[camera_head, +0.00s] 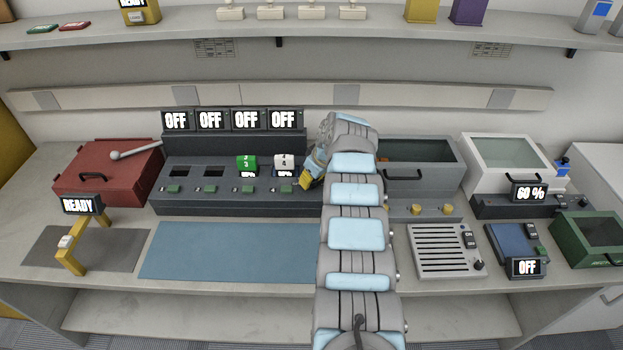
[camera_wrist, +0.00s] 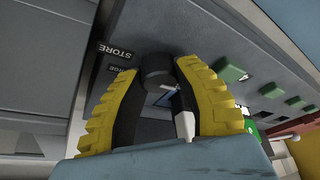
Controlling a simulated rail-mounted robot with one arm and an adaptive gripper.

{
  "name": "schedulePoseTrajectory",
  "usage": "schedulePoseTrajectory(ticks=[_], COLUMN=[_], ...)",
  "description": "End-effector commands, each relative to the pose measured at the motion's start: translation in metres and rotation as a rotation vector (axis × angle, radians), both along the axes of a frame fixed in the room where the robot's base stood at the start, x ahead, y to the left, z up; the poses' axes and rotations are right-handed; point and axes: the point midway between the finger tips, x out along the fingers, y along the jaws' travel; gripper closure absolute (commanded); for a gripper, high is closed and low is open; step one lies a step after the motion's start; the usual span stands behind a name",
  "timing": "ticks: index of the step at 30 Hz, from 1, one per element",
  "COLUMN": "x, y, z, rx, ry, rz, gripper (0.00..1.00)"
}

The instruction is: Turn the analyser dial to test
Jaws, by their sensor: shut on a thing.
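My gripper (camera_head: 307,180) is at the right end of the dark multi-bay analyser (camera_head: 235,200). In the wrist view its yellow-ribbed fingers (camera_wrist: 157,75) are closed around a dark round dial (camera_wrist: 157,64), with the tips touching its sides. A label reading STORE (camera_wrist: 115,51) and a partly covered second label (camera_wrist: 121,69) are beside the dial. A white pointed piece (camera_wrist: 184,125) shows between the fingers; I cannot tell whether it is the dial's pointer. No label reading test is visible. The dial is hidden in the head view. The analyser's screens (camera_head: 210,120) read OFF.
Green-marked (camera_head: 246,163) and white-marked (camera_head: 284,162) items sit in two analyser bays; two bays look empty. A grey open-topped box (camera_head: 420,185) stands close right of my arm. A red case (camera_head: 110,175) is at left. A blue mat (camera_head: 230,250) lies clear in front.

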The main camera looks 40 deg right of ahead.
Motion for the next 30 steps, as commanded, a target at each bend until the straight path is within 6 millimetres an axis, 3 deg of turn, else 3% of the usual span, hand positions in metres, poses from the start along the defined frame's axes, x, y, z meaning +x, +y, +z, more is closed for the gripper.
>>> schedulePoseTrajectory(ticks=[14,30], x=[0.0001,0.0004], y=[0.002,0.0021], z=[0.0034,-0.0008], rx=[-0.001,-0.001], ry=[0.003,0.002], rz=[-0.147,-0.559], gripper=[1.0,1.0])
